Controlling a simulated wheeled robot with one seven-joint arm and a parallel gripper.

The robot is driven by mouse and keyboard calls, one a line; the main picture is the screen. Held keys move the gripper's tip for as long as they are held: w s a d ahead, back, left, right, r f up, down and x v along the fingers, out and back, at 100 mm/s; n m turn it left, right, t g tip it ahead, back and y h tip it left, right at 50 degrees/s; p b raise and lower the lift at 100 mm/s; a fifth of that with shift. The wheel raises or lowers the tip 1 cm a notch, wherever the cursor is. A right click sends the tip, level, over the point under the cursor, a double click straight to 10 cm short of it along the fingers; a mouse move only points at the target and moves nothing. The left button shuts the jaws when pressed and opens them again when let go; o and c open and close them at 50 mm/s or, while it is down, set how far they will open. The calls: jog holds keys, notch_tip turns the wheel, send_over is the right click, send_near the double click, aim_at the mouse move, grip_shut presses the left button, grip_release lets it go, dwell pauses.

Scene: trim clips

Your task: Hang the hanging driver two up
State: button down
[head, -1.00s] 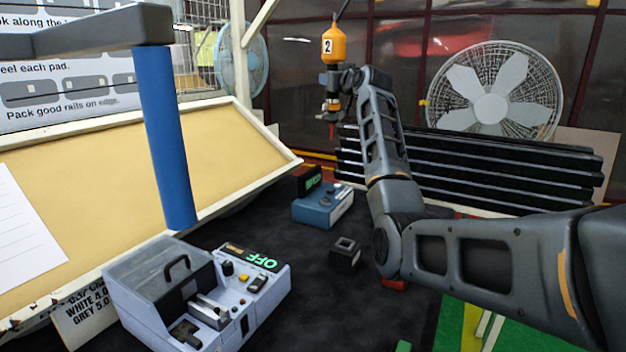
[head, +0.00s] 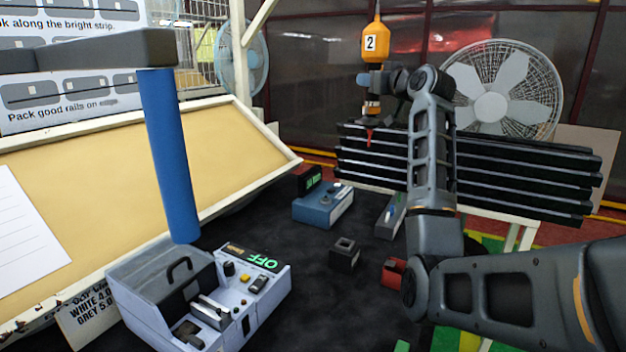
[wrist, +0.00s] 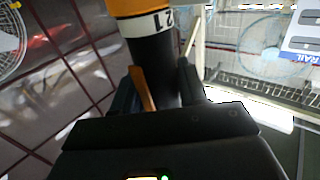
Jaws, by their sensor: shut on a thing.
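The hanging driver two (head: 374,42) is an orange body with a white label "2", upright, its cord running up out of the head view. Its dark lower part and red-tipped end hang below my gripper. My gripper (head: 375,82) is shut around the dark section just under the orange body. In the wrist view the driver (wrist: 152,50) rises between my gripper's fingers (wrist: 158,88), with its label partly seen. What the driver hangs from is out of view.
A stack of black rails (head: 480,175) stands behind and below the driver. A white fan (head: 500,95) is behind it. A grey tester reading OFF (head: 262,285), a blue device (head: 322,208), a small dark block (head: 344,252) and a red block (head: 392,270) sit on the dark table.

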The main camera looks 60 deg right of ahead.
jog(key=shift+r, duration=0.6)
grip_release()
dwell(0.7)
dwell(0.5)
jog(key=r+v, duration=0.2)
jog(key=v, duration=0.8)
jog(key=shift+p, duration=0.3)
dwell(1.1)
